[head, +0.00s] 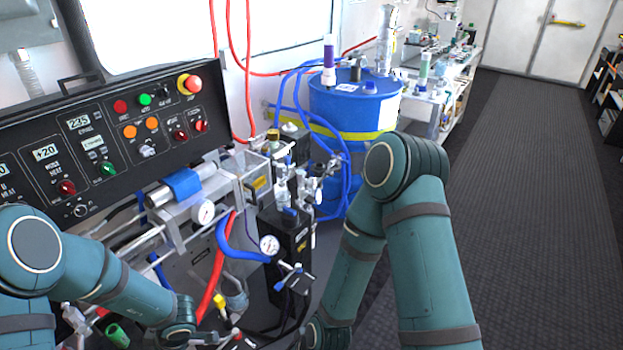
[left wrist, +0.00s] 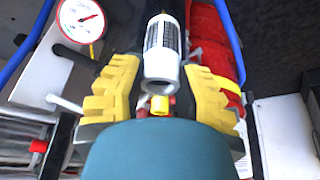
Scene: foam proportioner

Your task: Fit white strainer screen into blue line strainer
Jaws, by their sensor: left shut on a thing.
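The white strainer screen (left wrist: 161,62), a short cylinder with a dark mesh band and an open near end, lies between the yellow fingers of my left gripper (left wrist: 160,88) in the left wrist view. The left gripper is shut on it. In the head view my left arm reaches to the bottom edge, and I cannot make out its fingers or the screen there. I cannot pick out the blue line strainer for certain in either view. My right arm bends down at the centre of the head view, and its gripper is out of frame.
The control panel (head: 95,135) stands at the left. A blue drum (head: 352,105) stands behind the machine. A blue hose (head: 240,252), a red hose (head: 216,268) and a gauge (head: 269,245) crowd the front. A gauge (left wrist: 81,22) is close to my left gripper. The floor (head: 530,200) at right is clear.

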